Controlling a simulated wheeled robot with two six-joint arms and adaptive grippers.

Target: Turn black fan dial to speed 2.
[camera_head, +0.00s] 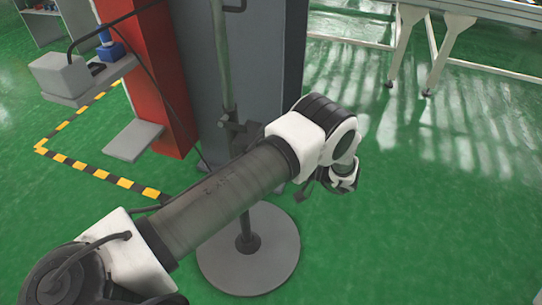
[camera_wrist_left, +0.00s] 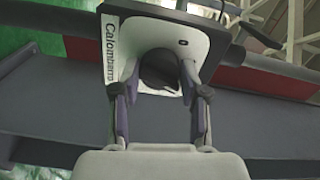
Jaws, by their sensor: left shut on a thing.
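The fan's control box (camera_wrist_left: 195,42) fills the upper middle of the left wrist view, a pale panel with a dark edge and a lettered label. The black dial (camera_wrist_left: 160,68) sits on it, partly shadowed. My left gripper (camera_wrist_left: 158,80) has one finger on each side of the dial and is shut on it. The dial's speed marks cannot be read. In the head view the fan's round grey base (camera_head: 225,275) and its pole (camera_head: 225,60) stand behind my left arm. The fan head is out of that view. My right gripper is not in view.
A red and grey column (camera_head: 160,75) stands close behind the pole. A shelf with a grey box (camera_head: 60,75) is at the upper left. Yellow-black floor tape (camera_head: 85,168) runs at left. A table frame (camera_head: 405,40) is at the upper right. The green floor at right is clear.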

